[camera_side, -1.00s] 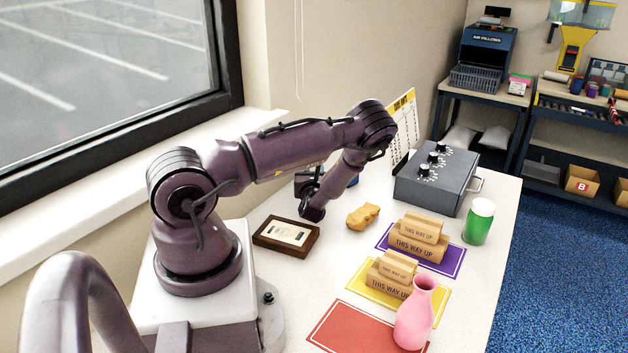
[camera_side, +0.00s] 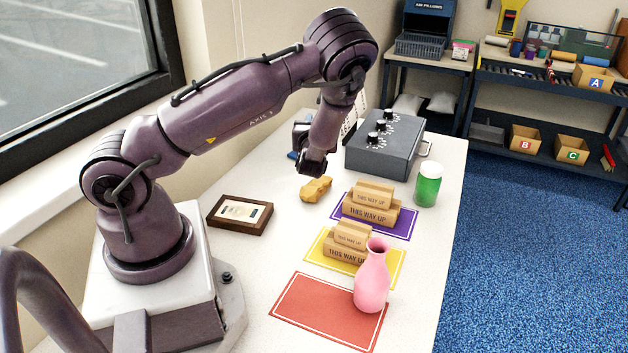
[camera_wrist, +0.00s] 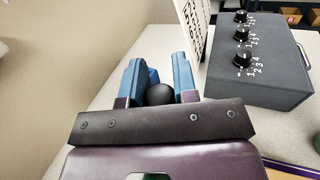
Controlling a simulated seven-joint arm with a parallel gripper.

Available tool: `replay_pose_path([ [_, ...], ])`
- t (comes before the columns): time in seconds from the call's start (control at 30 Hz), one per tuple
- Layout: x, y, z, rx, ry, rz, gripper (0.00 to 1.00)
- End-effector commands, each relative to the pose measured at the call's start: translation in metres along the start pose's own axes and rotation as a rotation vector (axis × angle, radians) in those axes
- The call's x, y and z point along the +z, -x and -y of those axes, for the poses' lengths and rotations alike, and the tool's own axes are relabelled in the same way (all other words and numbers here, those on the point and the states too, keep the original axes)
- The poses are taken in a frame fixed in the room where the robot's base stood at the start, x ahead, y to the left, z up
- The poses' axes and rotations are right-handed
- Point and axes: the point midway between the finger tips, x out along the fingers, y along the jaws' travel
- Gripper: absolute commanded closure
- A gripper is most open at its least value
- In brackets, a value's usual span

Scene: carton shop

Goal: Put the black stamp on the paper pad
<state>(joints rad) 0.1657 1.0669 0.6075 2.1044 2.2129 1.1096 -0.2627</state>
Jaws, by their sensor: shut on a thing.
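The black stamp shows only as a rounded black knob (camera_wrist: 160,95) in the wrist view, between the two blue fingers of my gripper (camera_wrist: 160,70). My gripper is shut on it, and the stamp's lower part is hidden. In the side view my gripper (camera_side: 294,154) is partly hidden behind my wrist, above the table left of the grey box. I cannot tell for sure which thing is the paper pad. A dark wooden frame with a pale printed sheet (camera_side: 240,212) lies flat on the table, in front of my gripper and to its left.
A grey box with black knobs (camera_side: 384,145) stands right of my gripper, with a printed board (camera_wrist: 194,30) beside it. Cardboard blocks stand on the purple (camera_side: 404,226) and yellow (camera_side: 388,270) mats. A pink vase (camera_side: 371,280) touches the red mat (camera_side: 318,312). A tan lump (camera_side: 316,189) and green jar (camera_side: 428,186) stand nearby.

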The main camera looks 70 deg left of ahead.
Motion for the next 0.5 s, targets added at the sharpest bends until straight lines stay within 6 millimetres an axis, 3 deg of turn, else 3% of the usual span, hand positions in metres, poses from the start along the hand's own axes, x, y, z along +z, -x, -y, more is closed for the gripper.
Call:
replay_pose_path([
  [0.13,-0.004,0.009,0.002,0.033,-0.002,0.000,0.97],
  [0.5,-0.053,0.009,-0.002,0.049,-0.002,0.000,0.97],
])
